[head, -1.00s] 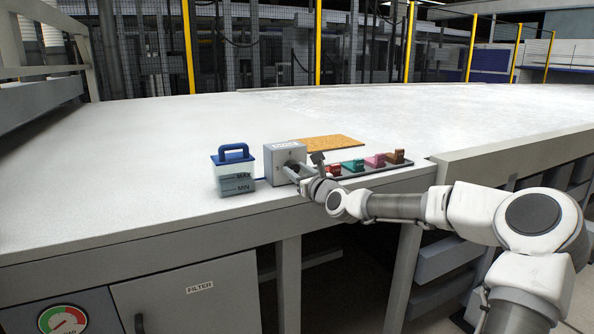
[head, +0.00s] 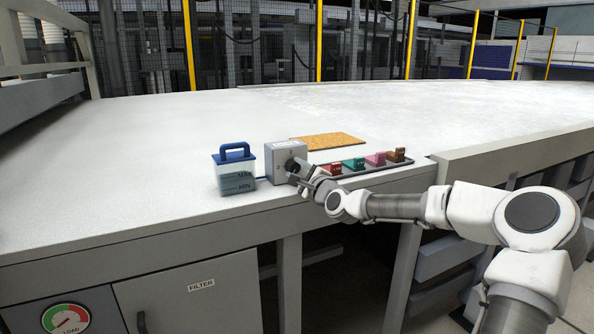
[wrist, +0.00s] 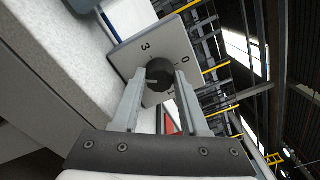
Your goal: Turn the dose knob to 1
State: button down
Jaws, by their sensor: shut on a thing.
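The dose knob (wrist: 160,72) is a round black knob on the front of a grey box (head: 284,162). In the wrist view its panel (wrist: 178,48) shows a 3 at upper left, a 0 at right and a 1 partly visible below the knob. A pale pointer line on the knob points left, toward the left finger; any mark there is hidden. My gripper (wrist: 162,80) is shut on the knob, one finger on each side. In the head view my gripper (head: 296,170) covers part of the knob.
A blue-handled clear container (head: 233,172) with MAX and MIN marks stands left of the box. A dark rail with several coloured blocks (head: 354,164) lies to the right. An orange-brown board (head: 327,141) lies behind. The left tabletop is clear.

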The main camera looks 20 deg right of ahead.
jog(key=n, duration=0.6)
jog(key=shift+f, duration=0.1)
jog(key=n, duration=0.6)
jog(key=shift+f+n, duration=0.1)
jog(key=shift+n, duration=0.3)
jog(key=n+b, duration=0.1)
jog(key=n, duration=0.4)
jog(key=shift+f, duration=0.1)
jog(key=n+b, duration=0.2)
jog(key=n, duration=0.4)
jog(key=shift+d, duration=0.15)
jog(key=shift+n, duration=0.3)
jog(key=shift+c, duration=2.1)
grip_release()
